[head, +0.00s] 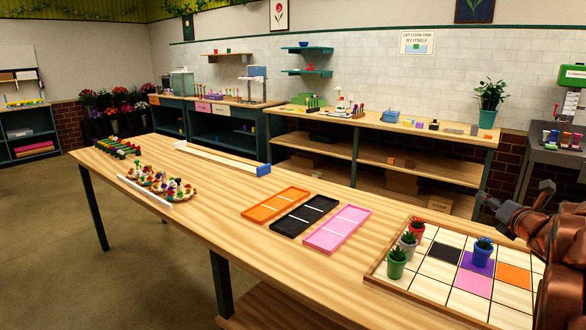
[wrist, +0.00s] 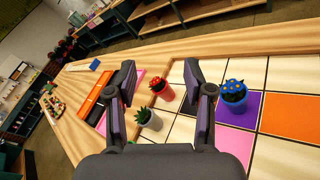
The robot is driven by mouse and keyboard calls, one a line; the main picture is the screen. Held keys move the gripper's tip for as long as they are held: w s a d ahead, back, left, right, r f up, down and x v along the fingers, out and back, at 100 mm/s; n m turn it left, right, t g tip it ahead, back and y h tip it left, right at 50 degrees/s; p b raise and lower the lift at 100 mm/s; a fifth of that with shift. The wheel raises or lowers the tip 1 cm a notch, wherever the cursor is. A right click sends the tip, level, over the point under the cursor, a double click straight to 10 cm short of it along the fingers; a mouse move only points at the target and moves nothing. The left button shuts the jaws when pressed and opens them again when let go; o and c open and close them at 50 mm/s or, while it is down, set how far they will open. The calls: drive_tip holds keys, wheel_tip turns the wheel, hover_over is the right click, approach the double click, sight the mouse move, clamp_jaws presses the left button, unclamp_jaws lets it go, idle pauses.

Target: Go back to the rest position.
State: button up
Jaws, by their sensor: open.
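My gripper (wrist: 158,100) is open and empty in the wrist view, its two fingers apart above the tile board (wrist: 240,60). A red pot (wrist: 166,93) and a grey-white pot (wrist: 151,122) with plants show between and below the fingers. On the board there stand the red pot (head: 416,231), the white pot (head: 408,248), a green pot (head: 397,270) and a blue pot (head: 482,255), the blue one on the purple tile. All stand upright.
Orange (head: 275,205), black (head: 304,216) and pink (head: 337,230) trays lie left of the board on the long table. Small flowers (head: 160,183) and a long white tray (head: 222,160) are farther left. A back bench (head: 385,125) holds small items. The table's near middle is clear.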

drive_tip(key=s+a+f+m+g+y, duration=0.1)
drive_tip(key=s+a+f+m+g, duration=0.65)
drive_tip(key=s+a, duration=0.6)
drive_tip(key=s+a+f+m+g, duration=0.45)
drive_tip(key=s+a+m, duration=0.65)
drive_tip(key=s, duration=0.5)
drive_tip(key=s+a+f+m+g+y, duration=0.1)
drive_tip(key=s+a+f+m+g, duration=0.45)
drive_tip(key=s+a+m, duration=0.6)
drive_tip(key=s+f+n+g+b, duration=0.2)
drive_tip(key=s+f+b, duration=0.2)
drive_tip(key=f+b, duration=0.65)
wheel_tip(320, 180, up, 16)
drive_tip(key=w+t+p, duration=0.1)
drive_tip(key=p, duration=1.4)
drive_tip(key=shift+w+a, duration=0.25)
drive_tip(key=shift+w, duration=0.1)
